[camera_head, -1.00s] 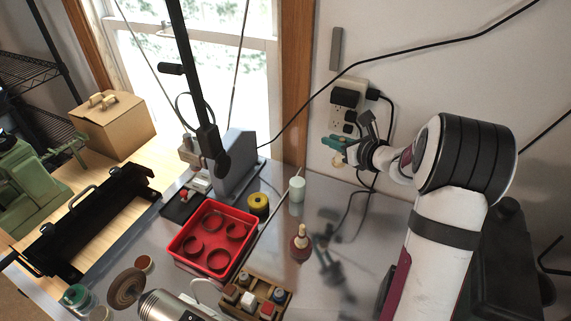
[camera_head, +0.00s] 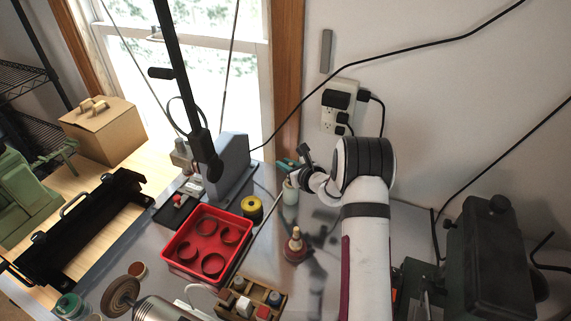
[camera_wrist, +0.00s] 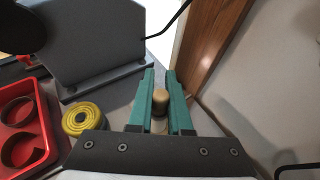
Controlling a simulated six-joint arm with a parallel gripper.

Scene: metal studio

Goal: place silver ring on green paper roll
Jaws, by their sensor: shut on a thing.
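The pale green paper roll (camera_head: 290,195) stands upright on the metal table below the window's right frame. My gripper (camera_head: 287,165), with teal fingers, is at the top of the roll. In the wrist view its fingers (camera_wrist: 160,78) lie on either side of a rounded wooden post tip (camera_wrist: 159,96) that stands up at the roll. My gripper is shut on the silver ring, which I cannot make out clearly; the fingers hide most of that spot. I cannot tell whether the ring surrounds the post or touches the roll.
A yellow tape roll (camera_head: 252,209) stands left of the green roll. A red tray (camera_head: 190,271) with several rings lies further left. A red-based wooden peg (camera_head: 295,248) stands in front. A grey upright block (camera_head: 231,165) is behind, and the wall with an outlet (camera_head: 338,105) is close.

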